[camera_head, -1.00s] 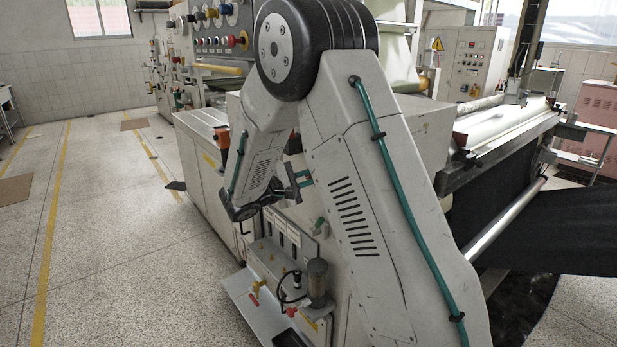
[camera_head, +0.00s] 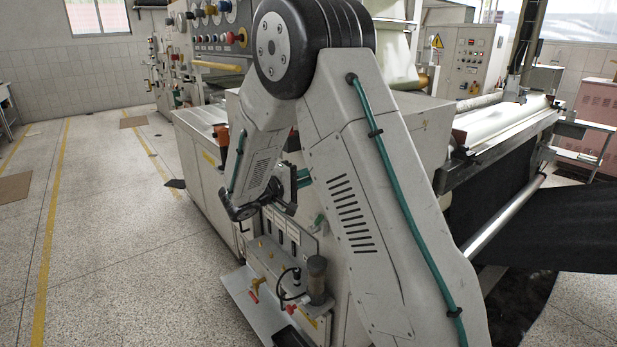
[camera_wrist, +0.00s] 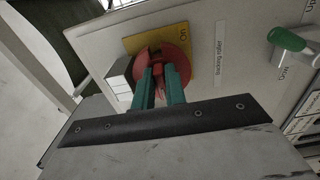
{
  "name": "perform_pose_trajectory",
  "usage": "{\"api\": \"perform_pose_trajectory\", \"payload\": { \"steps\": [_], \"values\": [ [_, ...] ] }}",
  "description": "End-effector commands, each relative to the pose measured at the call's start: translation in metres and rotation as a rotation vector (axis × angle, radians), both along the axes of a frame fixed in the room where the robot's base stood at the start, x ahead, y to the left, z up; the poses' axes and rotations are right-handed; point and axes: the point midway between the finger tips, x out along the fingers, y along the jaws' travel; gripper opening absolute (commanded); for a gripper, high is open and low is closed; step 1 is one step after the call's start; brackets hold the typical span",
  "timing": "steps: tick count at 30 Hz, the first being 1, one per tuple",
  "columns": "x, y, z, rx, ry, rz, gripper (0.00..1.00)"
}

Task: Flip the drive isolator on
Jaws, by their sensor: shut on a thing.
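A red rotary knob (camera_wrist: 178,62) sits on a yellow plate (camera_wrist: 134,44) on a pale machine panel in the wrist view. The plate bears lettering near its right corner. My gripper (camera_wrist: 165,75) is shut on the knob, its two teal fingers on either side of the knob's middle grip. The fingers hide part of the knob, so its exact setting is hard to read. In the head view my gripper (camera_head: 303,177) is against the machine's side, and the knob is hidden behind my arm.
A green-handled lever (camera_wrist: 287,40) stands right of the knob, with a small label (camera_wrist: 219,47) between them. A white block (camera_wrist: 120,74) is close on the left. Below, a shelf (camera_head: 246,297) carries small valves and a cylinder (camera_head: 317,275). Open floor (camera_head: 110,220) lies left.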

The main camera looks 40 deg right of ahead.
Motion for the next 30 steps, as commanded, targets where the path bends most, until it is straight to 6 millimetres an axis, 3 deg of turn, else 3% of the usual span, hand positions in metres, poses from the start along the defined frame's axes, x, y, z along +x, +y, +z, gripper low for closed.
{"api": "perform_pose_trajectory", "payload": {
  "steps": [10, 11, 13, 23, 30],
  "values": [
    [0.000, 0.001, -0.001, 0.002, -0.001, 0.000, 0.00],
    [0.000, 0.001, -0.001, 0.002, -0.001, 0.000, 0.16],
    [0.000, 0.000, -0.001, 0.002, -0.001, 0.000, 0.35],
    [0.000, 0.003, -0.001, 0.001, -0.002, 0.000, 0.35],
    [-0.001, 0.039, -0.001, 0.001, -0.001, 0.004, 0.35]
  ]
}}
